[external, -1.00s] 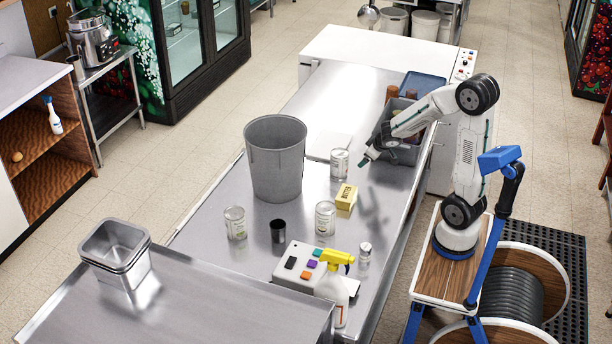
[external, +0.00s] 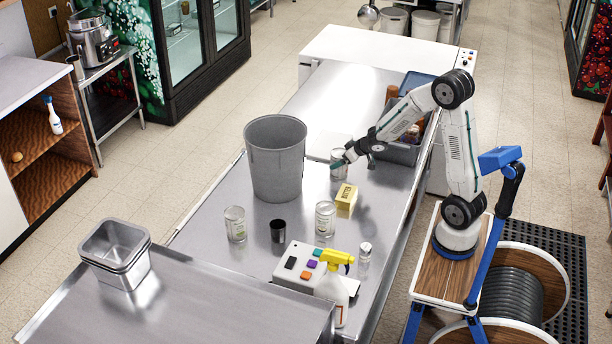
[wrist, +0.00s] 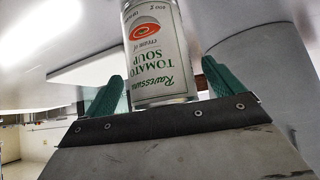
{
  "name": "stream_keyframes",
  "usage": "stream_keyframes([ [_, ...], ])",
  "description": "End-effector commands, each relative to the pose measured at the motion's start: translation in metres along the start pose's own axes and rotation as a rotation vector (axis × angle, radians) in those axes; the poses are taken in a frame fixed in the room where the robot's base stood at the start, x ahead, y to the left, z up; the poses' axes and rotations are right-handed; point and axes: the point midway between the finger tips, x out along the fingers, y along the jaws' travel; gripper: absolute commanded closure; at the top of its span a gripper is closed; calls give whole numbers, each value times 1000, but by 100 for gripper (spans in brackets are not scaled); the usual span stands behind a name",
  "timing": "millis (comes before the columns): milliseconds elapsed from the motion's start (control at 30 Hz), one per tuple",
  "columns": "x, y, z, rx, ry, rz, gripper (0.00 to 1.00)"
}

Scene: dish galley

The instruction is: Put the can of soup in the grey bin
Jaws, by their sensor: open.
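The can of soup, with a tomato soup label (wrist: 158,50), stands between the two green fingers of my gripper (wrist: 163,88) in the wrist view. In the external view this can (external: 338,172) stands on the steel counter, right of the grey bin, partly behind my gripper (external: 345,160). My gripper is open, with a gap between each finger and the can. The grey bin (external: 275,165) is upright on the counter; its inner floor is hidden. The bin's grey wall (wrist: 245,75) also shows at the right of the wrist view.
A yellow butter box (external: 346,200) stands in front of the can. A grey crate (external: 403,152) holds bottles at the right.

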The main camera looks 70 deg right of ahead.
Motion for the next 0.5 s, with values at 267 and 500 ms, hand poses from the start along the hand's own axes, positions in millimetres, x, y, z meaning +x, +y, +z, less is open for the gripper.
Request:
stream_keyframes([
  [267,17,0,0,0,0,1,7],
  [500,16,0,0,-1,0,1,35],
])
